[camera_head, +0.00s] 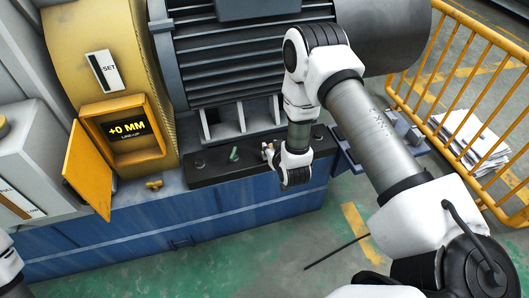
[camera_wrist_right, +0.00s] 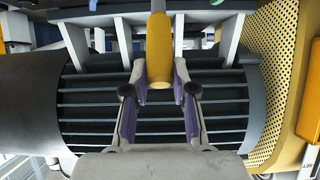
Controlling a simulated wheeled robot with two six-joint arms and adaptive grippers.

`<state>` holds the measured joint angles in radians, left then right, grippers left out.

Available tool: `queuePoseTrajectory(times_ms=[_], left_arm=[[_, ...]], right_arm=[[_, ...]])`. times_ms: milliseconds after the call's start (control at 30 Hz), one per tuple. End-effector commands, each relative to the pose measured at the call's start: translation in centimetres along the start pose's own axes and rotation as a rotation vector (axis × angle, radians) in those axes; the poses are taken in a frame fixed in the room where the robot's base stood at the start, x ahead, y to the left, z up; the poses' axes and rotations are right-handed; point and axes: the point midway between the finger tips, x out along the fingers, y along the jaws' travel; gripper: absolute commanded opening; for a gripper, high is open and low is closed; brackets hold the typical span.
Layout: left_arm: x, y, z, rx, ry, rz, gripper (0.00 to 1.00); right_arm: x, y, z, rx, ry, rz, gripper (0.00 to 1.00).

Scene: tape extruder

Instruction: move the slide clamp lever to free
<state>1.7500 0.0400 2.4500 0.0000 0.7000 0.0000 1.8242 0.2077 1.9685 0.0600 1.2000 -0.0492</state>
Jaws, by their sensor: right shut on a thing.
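In the right wrist view a yellow rounded handle (camera_wrist_right: 159,52), which looks like the slide clamp lever, stands between the fingers of my right gripper (camera_wrist_right: 160,84). The fingers are closed on its two sides near its end. In the head view my right gripper (camera_head: 268,152) is low at the front of the motor, over the dark rail on the blue base. There the handle is mostly hidden by the gripper, and I cannot read any lever marking. Only a white piece of my left arm shows at the lower left edge; its gripper is out of view.
The grey finned motor (camera_head: 240,65) is close behind my right gripper. A small green peg (camera_head: 234,154) stands to its left on the dark rail (camera_head: 212,172). An open yellow door (camera_head: 88,172) juts out beside the "+0 MM" display (camera_head: 128,128). A yellow railing (camera_head: 470,75) stands right.

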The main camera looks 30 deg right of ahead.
Motion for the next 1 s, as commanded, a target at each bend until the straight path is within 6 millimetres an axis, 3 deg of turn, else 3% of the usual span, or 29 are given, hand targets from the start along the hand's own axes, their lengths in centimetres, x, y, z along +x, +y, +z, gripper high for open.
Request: queuePoseTrajectory(times_ms=[267, 800, 1000], left_arm=[[0.1, 0.0, 0.0, 0.000, 0.000, 0.000, 0.00], [1.0, 0.0, 0.0, 0.000, 0.000, 0.000, 0.00], [1.0, 0.0, 0.0, 0.000, 0.000, 0.000, 0.00]], right_arm=[[-0.1, 0.0, 0.3, -0.001, -0.004, 0.000, 0.00], [-1.4, 0.0, 3.8, -0.001, -0.007, 0.000, 0.00], [-1.6, 0.0, 4.0, 0.000, -0.006, 0.000, 0.00]])
